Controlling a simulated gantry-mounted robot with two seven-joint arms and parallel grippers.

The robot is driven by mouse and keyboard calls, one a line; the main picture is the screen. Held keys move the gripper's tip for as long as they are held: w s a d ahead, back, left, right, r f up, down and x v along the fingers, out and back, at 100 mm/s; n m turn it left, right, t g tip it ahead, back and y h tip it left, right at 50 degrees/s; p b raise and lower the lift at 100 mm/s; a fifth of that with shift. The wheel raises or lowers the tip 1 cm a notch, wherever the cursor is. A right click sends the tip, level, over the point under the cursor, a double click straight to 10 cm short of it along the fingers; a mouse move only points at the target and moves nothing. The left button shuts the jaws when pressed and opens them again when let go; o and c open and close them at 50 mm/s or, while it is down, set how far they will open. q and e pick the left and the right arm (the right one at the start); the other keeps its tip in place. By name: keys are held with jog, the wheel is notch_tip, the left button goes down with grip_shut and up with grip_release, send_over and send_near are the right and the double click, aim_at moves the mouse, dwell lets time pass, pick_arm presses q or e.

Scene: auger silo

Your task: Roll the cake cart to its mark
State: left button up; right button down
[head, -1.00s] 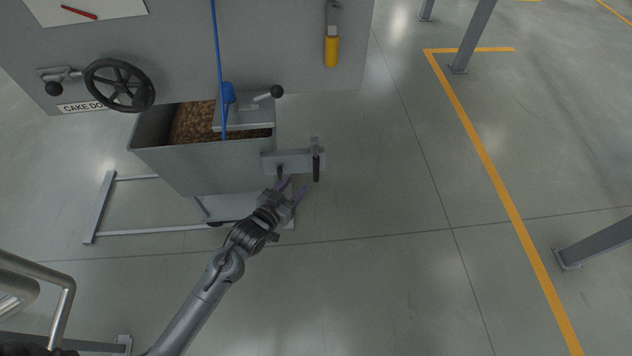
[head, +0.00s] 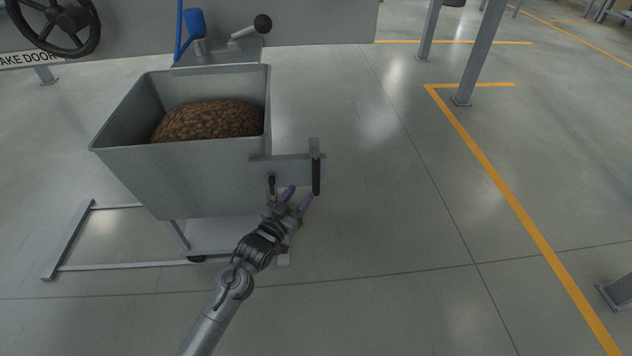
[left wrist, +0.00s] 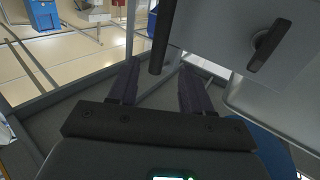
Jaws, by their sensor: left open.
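The cake cart (head: 195,175) is a grey open-topped bin on a low wheeled base, with a brown heap of cake (head: 207,121) inside. A bracket on its right side carries an upright dark handle (head: 316,178), and a small black lever (head: 271,184) sits to its left. My left gripper (head: 299,196) is open and empty, just below and left of the handle. In the left wrist view, the dark handle (left wrist: 160,38) appears between the open fingers, close to their tips. I cannot tell whether it touches. The lever (left wrist: 268,45) shows there too. My right gripper is not in view.
A grey machine panel with a handwheel (head: 54,22) and a cake door label stands behind the cart. A floor frame (head: 68,240) lies at the cart's left. Open floor extends right to a yellow line (head: 505,188) and grey posts (head: 480,55).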

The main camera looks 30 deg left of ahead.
aim_at(314, 176)
pick_arm(q)
jog(key=w+b, duration=0.4)
jog(key=w, duration=0.5)
jog(key=shift+d+f+b, duration=0.1)
jog(key=shift+b, duration=0.25)
jog(key=shift+w+b, duration=0.3)
jog(key=shift+w, duration=0.45)
grip_shut()
